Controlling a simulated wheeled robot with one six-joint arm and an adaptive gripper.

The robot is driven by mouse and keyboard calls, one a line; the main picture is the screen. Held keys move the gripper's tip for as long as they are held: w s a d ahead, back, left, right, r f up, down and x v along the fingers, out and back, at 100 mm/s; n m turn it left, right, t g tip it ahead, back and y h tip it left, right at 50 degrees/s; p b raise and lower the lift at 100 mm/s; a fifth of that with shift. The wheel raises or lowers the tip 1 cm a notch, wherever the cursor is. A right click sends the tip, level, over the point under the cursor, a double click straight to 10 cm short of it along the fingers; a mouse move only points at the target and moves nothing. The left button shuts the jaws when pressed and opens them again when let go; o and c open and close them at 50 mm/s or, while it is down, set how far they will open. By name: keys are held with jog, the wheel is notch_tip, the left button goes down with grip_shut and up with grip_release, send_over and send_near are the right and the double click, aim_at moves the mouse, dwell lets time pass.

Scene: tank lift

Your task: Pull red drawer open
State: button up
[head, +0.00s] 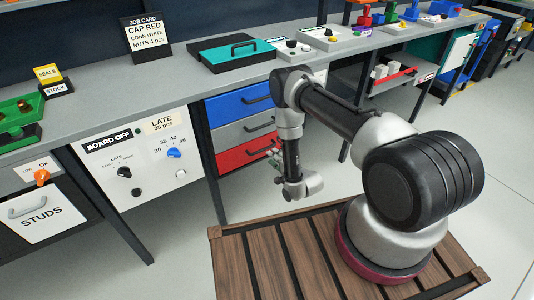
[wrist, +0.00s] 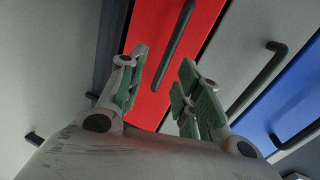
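The red drawer (head: 236,157) is the lowest of three drawers under the bench, below a blue and a grey one. Its front looks flush with the others. In the wrist view, the red drawer front (wrist: 158,98) fills the middle, with its black bar handle (wrist: 176,45) running aslant. My gripper (wrist: 164,66) is open, with green-padded fingers apart and nothing between them. The handle shows between and beyond the fingertips; I cannot tell how far off it is. In the head view, my gripper (head: 273,160) points at the right part of the red drawer, partly covering it.
The grey drawer (head: 240,130) and blue drawer (head: 237,103) have black handles. A dark bench leg (head: 206,160) stands left of the drawers, beside a white control panel (head: 140,160). Open floor lies right of the drawers. A teal-topped case (head: 240,52) rests on the bench above.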

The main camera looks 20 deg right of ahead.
aim_at(266, 149)
jog(key=shift+m, duration=0.4)
jog(key=x, duration=0.5)
jog(key=r+x, duration=0.1)
jog(key=x, duration=0.1)
jog(key=shift+w+a, duration=0.15)
jog(key=shift+w, duration=0.35)
grip_shut()
